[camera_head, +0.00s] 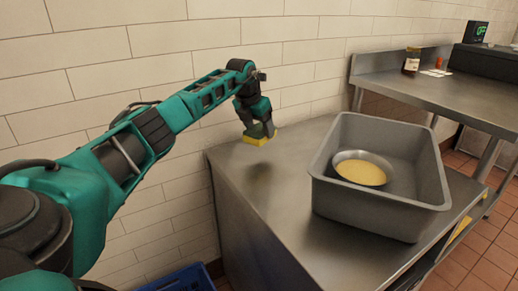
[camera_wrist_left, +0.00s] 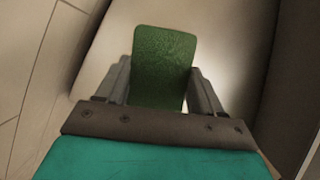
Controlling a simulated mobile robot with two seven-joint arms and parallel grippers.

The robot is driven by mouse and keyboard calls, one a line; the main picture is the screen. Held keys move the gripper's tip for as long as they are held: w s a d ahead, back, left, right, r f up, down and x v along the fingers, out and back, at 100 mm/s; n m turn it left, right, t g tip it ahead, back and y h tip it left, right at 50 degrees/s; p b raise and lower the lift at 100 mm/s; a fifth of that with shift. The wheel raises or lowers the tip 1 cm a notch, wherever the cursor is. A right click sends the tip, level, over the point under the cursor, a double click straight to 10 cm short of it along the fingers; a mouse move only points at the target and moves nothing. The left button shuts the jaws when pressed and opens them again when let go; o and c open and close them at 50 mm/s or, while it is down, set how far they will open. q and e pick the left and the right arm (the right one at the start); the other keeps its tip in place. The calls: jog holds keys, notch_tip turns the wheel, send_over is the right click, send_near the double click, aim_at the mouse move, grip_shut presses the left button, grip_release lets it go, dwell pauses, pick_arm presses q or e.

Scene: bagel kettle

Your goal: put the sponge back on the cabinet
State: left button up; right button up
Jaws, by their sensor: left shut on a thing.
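The sponge is yellow below (camera_head: 257,140) in the head view, and its green face (camera_wrist_left: 165,60) fills the middle of the left wrist view. My left gripper (camera_head: 259,131) is shut on the sponge, with one finger on each side of it. It holds the sponge over the back left part of the steel cabinet (camera_head: 285,235). A dark blurred patch shows on the cabinet top below the sponge, which looks raised above the surface. My right gripper is in neither view.
A grey tub (camera_head: 385,211) stands on the right of the cabinet, with a round bowl (camera_head: 338,163) of something yellow inside. A blue crate (camera_head: 182,281) is on the floor at the left. A tiled wall (camera_head: 120,55) runs behind. The cabinet's front left top is clear.

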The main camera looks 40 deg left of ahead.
pick_arm(q)
jog(key=shift+f, duration=0.7)
notch_tip(320, 180, down, 4)
jog(key=shift+r+b, duration=0.25)
jog(key=shift+b, duration=0.35)
jog(key=shift+f, duration=0.35)
jog(key=shift+r, duration=0.1)
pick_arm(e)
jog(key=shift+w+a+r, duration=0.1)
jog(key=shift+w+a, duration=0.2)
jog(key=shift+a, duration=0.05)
pick_arm(q)
jog(key=o, duration=1)
jog(key=p+v, duration=0.3)
jog(key=v, duration=0.9)
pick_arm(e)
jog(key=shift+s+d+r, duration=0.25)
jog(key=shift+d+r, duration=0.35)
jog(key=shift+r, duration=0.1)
